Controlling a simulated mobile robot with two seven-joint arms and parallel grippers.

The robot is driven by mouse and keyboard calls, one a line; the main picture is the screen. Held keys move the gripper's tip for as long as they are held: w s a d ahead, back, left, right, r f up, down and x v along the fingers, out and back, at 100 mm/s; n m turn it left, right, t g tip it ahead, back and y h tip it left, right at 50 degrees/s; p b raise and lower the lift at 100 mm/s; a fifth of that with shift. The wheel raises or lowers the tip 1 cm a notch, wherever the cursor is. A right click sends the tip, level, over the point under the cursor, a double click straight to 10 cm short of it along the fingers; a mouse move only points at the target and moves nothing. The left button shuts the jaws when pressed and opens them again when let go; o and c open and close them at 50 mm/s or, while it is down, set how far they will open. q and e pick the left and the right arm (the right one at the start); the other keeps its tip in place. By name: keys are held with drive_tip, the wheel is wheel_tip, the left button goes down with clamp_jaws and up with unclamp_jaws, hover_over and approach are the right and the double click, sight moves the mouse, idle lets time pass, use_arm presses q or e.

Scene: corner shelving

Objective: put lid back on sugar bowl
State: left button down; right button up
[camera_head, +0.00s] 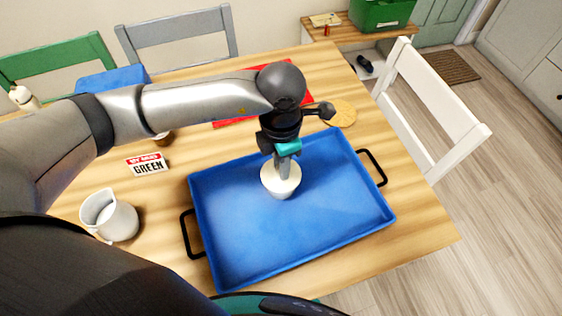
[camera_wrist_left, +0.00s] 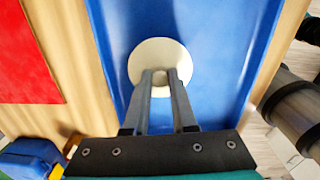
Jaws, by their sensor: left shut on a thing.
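The lid covers the bowl from above there. I cannot tell whether the lid rests on the rim or is slightly above it. My right gripper is not in view.
The tray's right side is empty. A white chair (camera_head: 430,110) is at the right.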

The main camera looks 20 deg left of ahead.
use_arm(q)
drive_tip(key=c, duration=0.6)
unclamp_jaws()
drive_tip(key=shift+c, duration=0.2)
drive_tip(key=shift+o, duration=0.2)
drive_tip(key=o, duration=0.4)
drive_tip(key=shift+o, duration=0.2)
drive_tip(key=shift+r, duration=0.15)
drive_tip(key=shift+r+p, duration=2.55)
drive_tip(key=shift+r, duration=0.85)
clamp_jaws()
